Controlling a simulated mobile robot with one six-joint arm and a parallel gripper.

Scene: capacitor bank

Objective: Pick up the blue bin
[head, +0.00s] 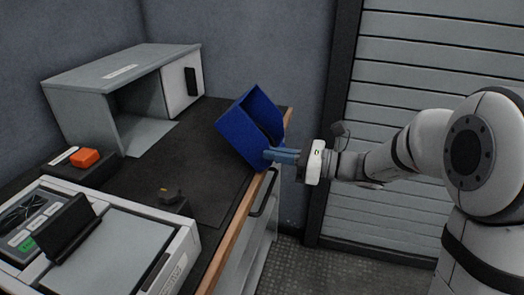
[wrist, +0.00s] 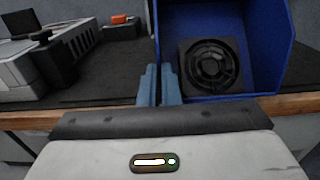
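The blue bin (head: 240,133) is at the right end of the dark bench, by its wooden front edge, and looks tilted in the head view. In the wrist view the bin (wrist: 270,45) fills the upper right, with its open side toward me and a black fan-like part (wrist: 208,66) inside. My gripper (head: 270,155) reaches in from the right at the bin's lower near edge. In the wrist view my gripper's blue fingers (wrist: 159,72) are close together at the bin's left wall, apparently pinching it. Whether the bin's underside touches the bench is hidden.
A grey open cabinet (head: 120,78) stands at the back left. An orange block (head: 85,157) sits on a dark box. A grey-white device (head: 110,240) fills the front left. A small dark item (head: 172,195) lies on the bench. A shuttered door (head: 430,60) is behind my arm.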

